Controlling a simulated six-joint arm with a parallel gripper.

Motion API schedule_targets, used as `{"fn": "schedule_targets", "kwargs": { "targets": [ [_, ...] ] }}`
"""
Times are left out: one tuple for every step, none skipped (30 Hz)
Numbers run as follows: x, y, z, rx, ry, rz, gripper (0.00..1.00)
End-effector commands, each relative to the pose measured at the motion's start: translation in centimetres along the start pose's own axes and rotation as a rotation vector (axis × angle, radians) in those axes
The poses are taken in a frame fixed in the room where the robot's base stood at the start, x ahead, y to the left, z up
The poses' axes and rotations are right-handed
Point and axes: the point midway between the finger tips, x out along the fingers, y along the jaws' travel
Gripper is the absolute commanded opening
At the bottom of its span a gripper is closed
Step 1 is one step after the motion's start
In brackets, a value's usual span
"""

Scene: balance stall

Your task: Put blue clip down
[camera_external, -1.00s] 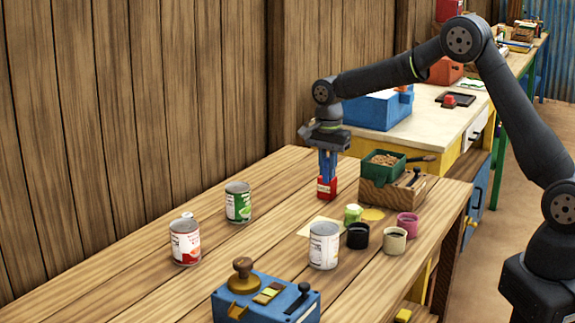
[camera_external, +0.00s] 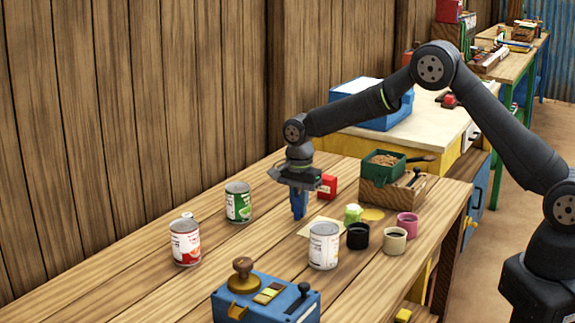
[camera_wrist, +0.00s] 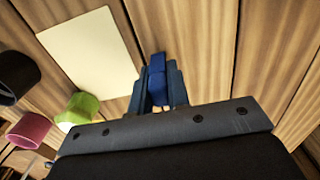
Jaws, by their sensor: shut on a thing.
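My gripper (camera_external: 299,190) points straight down over the wooden table, left of the small red box (camera_external: 327,186). It is shut on the blue clip (camera_external: 299,207), whose lower end shows below the fingers. In the wrist view the blue clip (camera_wrist: 157,68) sits between the two fingers of my gripper (camera_wrist: 158,88), with bare table planks behind it. The clip is at or just above the tabletop; I cannot tell whether it touches.
A pale paper sheet (camera_wrist: 88,52), a green item (camera_external: 353,214) and cups (camera_external: 395,241) lie to the right. A green-labelled can (camera_external: 238,202) and a red-labelled can (camera_external: 186,243) stand left. A blue stamp box (camera_external: 266,298) is in front. The planks around the clip are bare.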

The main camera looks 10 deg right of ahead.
Motion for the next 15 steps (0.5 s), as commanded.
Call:
{"fn": "schedule_targets", "kwargs": {
  "targets": [
    [-0.02,0.00,-0.01,0.000,0.000,0.000,0.00],
    [-0.01,0.00,-0.01,0.000,0.000,0.000,0.00],
    [0.03,0.00,-0.01,0.000,0.000,0.000,0.00],
    [0.11,0.01,-0.01,0.000,0.000,0.001,0.00],
    [0.21,0.02,-0.01,0.000,0.000,0.001,0.00],
    [0.35,0.02,-0.01,0.000,0.000,0.001,0.00],
    [0.29,0.01,-0.01,0.000,0.000,0.001,0.22],
    [0.28,0.01,-0.01,0.000,0.000,0.001,0.28],
    [0.27,0.01,-0.01,0.000,0.000,0.001,0.35],
    [0.26,0.01,-0.01,0.000,0.000,0.001,0.38],
    [0.26,0.01,-0.01,0.000,0.000,0.000,0.38],
    [0.25,0.01,-0.01,0.000,0.000,0.000,0.38],
    [0.25,0.01,-0.01,0.000,0.000,0.000,0.38],
    [0.25,0.01,-0.02,0.000,0.000,0.000,0.38],
    [0.25,0.00,-0.01,0.000,0.000,0.000,0.38]
  ]
}}
